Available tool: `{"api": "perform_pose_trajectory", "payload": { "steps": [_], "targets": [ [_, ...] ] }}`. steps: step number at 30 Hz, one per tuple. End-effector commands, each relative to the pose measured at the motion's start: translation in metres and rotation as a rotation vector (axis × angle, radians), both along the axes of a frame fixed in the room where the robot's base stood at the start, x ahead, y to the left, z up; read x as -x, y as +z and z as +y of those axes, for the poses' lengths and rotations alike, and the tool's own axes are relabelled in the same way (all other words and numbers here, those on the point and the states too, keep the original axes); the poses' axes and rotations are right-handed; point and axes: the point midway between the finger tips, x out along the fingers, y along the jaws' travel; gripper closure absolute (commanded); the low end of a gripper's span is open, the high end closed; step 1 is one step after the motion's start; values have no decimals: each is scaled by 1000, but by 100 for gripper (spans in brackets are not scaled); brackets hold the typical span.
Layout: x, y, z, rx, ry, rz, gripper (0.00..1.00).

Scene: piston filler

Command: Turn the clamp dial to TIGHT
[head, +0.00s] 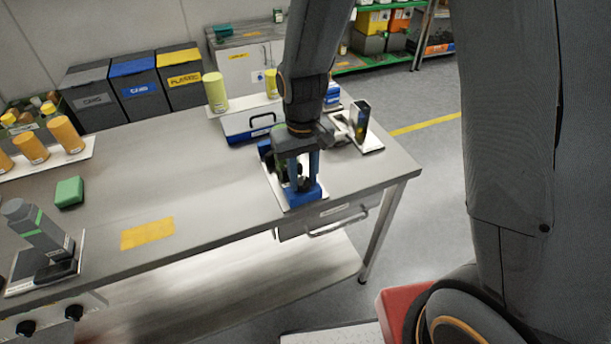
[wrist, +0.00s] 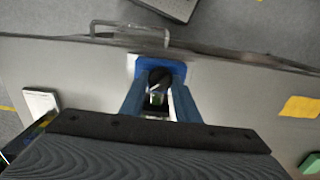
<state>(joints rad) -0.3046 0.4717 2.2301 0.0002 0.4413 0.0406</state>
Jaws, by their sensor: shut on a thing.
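The clamp is a small blue fixture (head: 307,197) on a white plate near the front right edge of the workbench. Its blue body also shows in the wrist view (wrist: 148,63). A dark round dial (wrist: 160,76) with a light mark sits between my two blue fingers in the wrist view. My gripper (head: 297,181) points down over the fixture and is shut on the dial; the wrist view shows its fingertips (wrist: 159,92) on either side. In the head view the fingers mostly hide the dial. No TIGHT marking is readable.
A blue-and-white case (head: 248,127) stands behind the fixture. A dark upright device (head: 361,120) on a white plate is to its right. A drawer handle (head: 338,224) sticks out below the bench edge. The bench (head: 190,195) is clear to the left, around a yellow patch (head: 147,233).

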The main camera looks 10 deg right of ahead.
Motion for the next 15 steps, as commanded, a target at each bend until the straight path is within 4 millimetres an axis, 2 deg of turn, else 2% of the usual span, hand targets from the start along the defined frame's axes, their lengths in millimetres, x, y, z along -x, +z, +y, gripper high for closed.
{"api": "perform_pose_trajectory", "payload": {
  "steps": [1,2,4,15],
  "targets": [
    [-6,3,1,-4,-1,-15,94],
    [-6,3,1,-4,-1,-15,66],
    [-5,2,1,-3,0,-13,54],
    [-2,2,1,-1,3,-5,53]
  ]
}}
